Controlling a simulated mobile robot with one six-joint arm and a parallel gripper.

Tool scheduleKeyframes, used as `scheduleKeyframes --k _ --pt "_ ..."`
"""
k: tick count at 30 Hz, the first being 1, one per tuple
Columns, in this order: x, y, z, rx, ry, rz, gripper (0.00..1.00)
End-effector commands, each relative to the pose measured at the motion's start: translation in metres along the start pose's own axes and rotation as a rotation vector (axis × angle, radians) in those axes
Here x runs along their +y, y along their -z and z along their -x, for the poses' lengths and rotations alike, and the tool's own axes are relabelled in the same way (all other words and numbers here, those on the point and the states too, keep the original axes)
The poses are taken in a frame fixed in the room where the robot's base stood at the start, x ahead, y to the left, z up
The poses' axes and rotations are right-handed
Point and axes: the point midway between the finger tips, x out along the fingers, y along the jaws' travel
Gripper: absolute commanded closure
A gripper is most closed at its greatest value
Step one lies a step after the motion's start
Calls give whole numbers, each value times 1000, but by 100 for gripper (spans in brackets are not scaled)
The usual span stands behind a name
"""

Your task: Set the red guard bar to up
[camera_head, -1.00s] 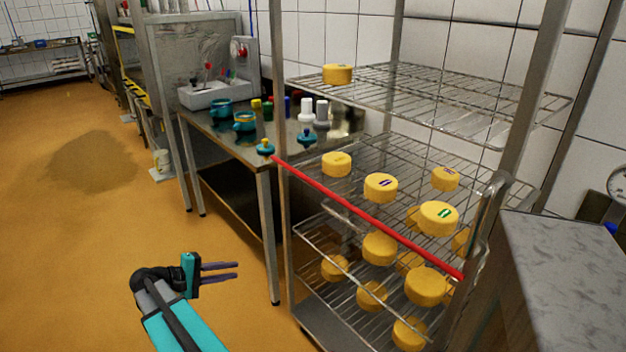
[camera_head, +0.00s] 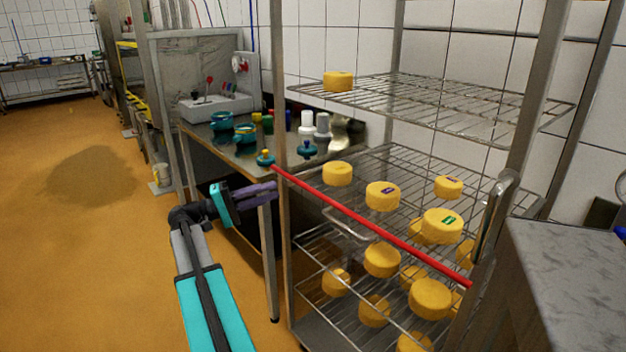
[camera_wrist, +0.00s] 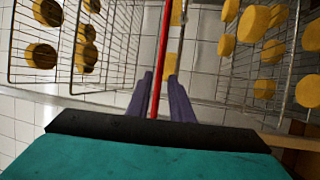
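The red guard bar (camera_head: 370,226) slopes across the front of the wire rack, from the left post down to the right post in the head view. Cheeses on shelves show behind it. My gripper (camera_head: 274,188) is just left of the rack's left post, slightly below the bar's left end. Its purple fingers point right towards the post. In the wrist view the bar (camera_wrist: 161,60) runs down the picture between the two fingers (camera_wrist: 162,82), closer to the left one. The fingers are apart. I cannot tell whether they touch the bar or how far off it is.
The rack's left post (camera_head: 282,230) stands close to the fingertips. A steel table (camera_head: 215,152) with teal pots and bottles stands behind my gripper. Yellow cheeses (camera_head: 382,195) sit on several shelves. A grey-topped block (camera_head: 570,265) stands at right. Floor at left is clear.

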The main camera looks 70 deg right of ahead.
Motion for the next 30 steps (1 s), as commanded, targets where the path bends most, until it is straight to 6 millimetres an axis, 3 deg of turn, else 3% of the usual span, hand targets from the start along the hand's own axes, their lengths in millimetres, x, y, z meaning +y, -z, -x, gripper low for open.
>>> scheduleKeyframes --k 11,30 --pt "-1 0 -13 -1 2 1 80" --pt "-1 -1 -100 -2 2 1 80"
